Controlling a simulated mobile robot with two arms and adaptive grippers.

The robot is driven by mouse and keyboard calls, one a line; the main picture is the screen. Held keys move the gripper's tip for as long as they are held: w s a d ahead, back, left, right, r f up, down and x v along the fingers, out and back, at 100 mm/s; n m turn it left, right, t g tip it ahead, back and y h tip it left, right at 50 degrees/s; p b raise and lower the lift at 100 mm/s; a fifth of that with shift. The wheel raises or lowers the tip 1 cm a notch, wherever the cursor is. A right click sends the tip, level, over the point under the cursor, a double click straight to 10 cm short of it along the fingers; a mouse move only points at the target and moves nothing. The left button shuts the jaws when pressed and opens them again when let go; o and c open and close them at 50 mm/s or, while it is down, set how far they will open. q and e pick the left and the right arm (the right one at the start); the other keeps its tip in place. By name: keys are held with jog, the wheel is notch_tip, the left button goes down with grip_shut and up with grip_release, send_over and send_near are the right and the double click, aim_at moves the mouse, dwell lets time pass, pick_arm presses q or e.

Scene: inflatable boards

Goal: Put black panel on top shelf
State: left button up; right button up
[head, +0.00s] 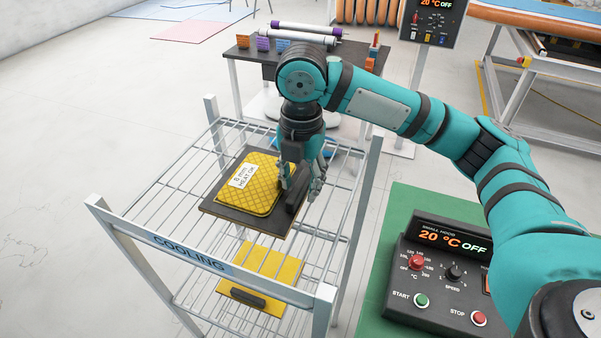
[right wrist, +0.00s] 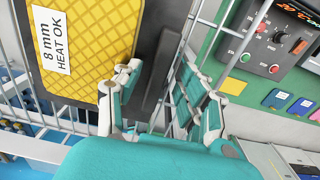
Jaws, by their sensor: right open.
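The black panel (head: 222,213) lies flat on the wire top shelf (head: 165,205) of the rack marked COOLING. A yellow quilted pad (head: 257,192) labelled "8 mm HEAT OK" lies on the panel; it also shows in the right wrist view (right wrist: 100,45). A dark handle bar (head: 296,201) runs along the panel's right side. My right gripper (head: 303,184) is open at this handle, pointing down. In the right wrist view its fingers (right wrist: 168,98) stand apart, with the handle's end between or just beyond them; contact is unclear. My left gripper is out of view.
A yellow panel (head: 262,262) with a dark handle sits on the lower shelf. The rack's posts and rails surround the top shelf. A control box (head: 440,270) on a green surface stands at the right. A dark table (head: 262,55) with rolls stands behind.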

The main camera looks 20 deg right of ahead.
notch_tip(320, 180, up, 12)
jog(key=b, duration=0.1)
dwell(0.5)
